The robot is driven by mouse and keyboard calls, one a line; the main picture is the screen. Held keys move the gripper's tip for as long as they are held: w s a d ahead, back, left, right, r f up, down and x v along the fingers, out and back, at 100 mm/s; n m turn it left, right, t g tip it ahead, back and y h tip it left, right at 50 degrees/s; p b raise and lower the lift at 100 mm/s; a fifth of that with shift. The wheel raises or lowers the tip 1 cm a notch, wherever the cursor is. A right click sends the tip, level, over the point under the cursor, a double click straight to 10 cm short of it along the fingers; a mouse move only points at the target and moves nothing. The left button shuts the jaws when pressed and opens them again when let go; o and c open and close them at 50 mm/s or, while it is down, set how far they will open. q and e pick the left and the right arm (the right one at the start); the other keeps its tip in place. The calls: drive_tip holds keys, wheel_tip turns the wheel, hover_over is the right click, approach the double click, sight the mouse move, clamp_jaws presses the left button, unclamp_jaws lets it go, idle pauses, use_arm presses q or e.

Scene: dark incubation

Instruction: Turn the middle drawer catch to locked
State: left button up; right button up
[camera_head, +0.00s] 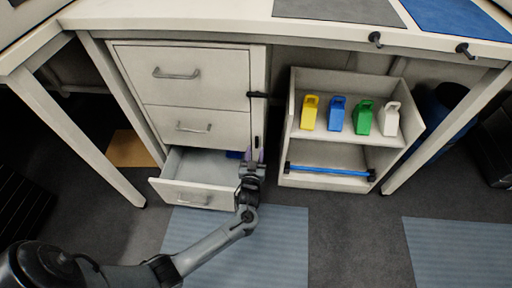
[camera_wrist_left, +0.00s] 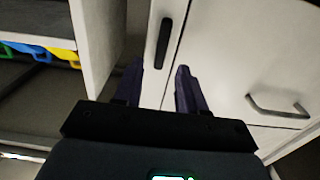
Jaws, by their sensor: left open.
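The white drawer cabinet (camera_head: 197,96) has three drawers. A small black catch (camera_head: 257,141) stands upright on the right-hand strip beside the middle drawer (camera_head: 194,127), which is shut. My left gripper (camera_head: 252,158) is just below this catch in the head view, open and with nothing between its fingers. In the left wrist view a black upright catch (camera_wrist_left: 163,43) shows just beyond the open fingers (camera_wrist_left: 158,88), apart from them. A drawer handle (camera_wrist_left: 278,107) shows to its right. My right gripper is not in view.
The top catch (camera_head: 258,94) lies sideways beside the shut top drawer (camera_head: 196,72). A shelf unit (camera_head: 338,181) with yellow, blue, green and white items stands right.

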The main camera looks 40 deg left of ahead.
sight(257, 142)
use_arm(q)
drive_tip(key=shift+b+x, duration=0.5)
drive_tip(key=shift+x, duration=1.45)
clamp_jaws()
